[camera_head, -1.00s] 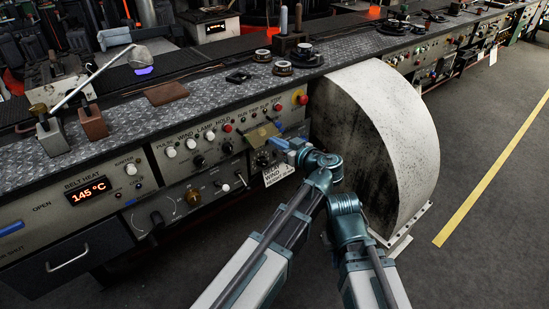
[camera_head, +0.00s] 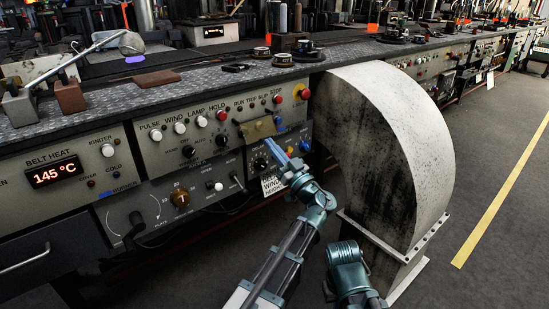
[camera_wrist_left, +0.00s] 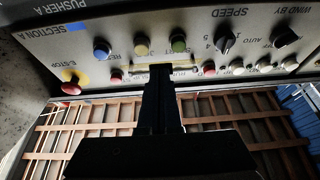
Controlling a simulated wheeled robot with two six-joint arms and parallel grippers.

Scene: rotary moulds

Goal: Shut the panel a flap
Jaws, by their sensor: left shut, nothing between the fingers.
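The panel a flap is the brass-coloured plate (camera_head: 258,128) on the grey control panel, below the row of knobs and lamps in the head view. It stands out from the panel face at a tilt. My left gripper (camera_head: 270,144) is shut and empty, its tips just below and beside the flap's lower edge. I cannot tell whether they touch. In the left wrist view the dark closed fingers (camera_wrist_left: 161,72) point at the panel and cover its middle. A pale strip shows behind them, and I cannot tell whether it is the flap.
A large grey curved housing (camera_head: 390,150) stands right of the panel, close to my arms. A red emergency stop (camera_head: 303,90) and several knobs surround the flap. A white hanging label (camera_head: 272,186) is below it. The floor (camera_head: 470,190) at right is clear.

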